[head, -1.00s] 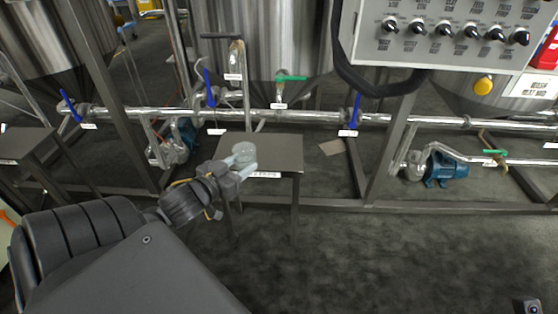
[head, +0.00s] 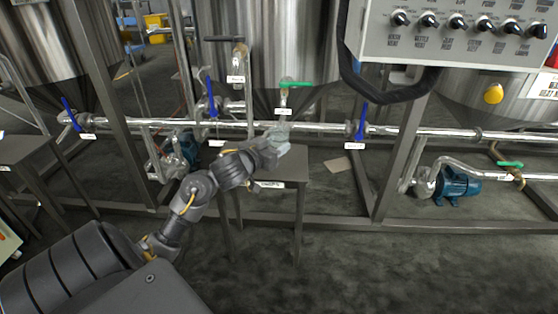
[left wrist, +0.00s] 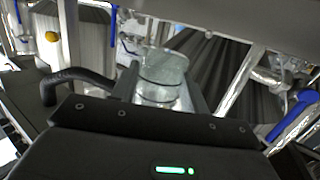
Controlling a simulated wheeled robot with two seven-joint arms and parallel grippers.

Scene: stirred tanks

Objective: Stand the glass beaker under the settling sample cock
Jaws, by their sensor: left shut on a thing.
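The glass beaker (head: 281,131) is clear and held upright at the far side of a small dark table (head: 288,170). My left gripper (head: 272,145) is shut on it; in the left wrist view the beaker (left wrist: 162,72) stands between the two fingers. A green-handled cock (head: 285,88) with a white tag hangs from the middle tank, just above the beaker in the picture. Its tag is too small to read. I cannot tell whether the beaker touches the table or is exactly under the spout. My right gripper is not in view.
A horizontal pipe (head: 408,131) with blue valve levers runs behind the table. A control panel (head: 450,40) with a thick black cable hangs at the upper right. A blue pump (head: 457,186) stands on the floor at right. Another green-handled cock (head: 510,165) is at far right.

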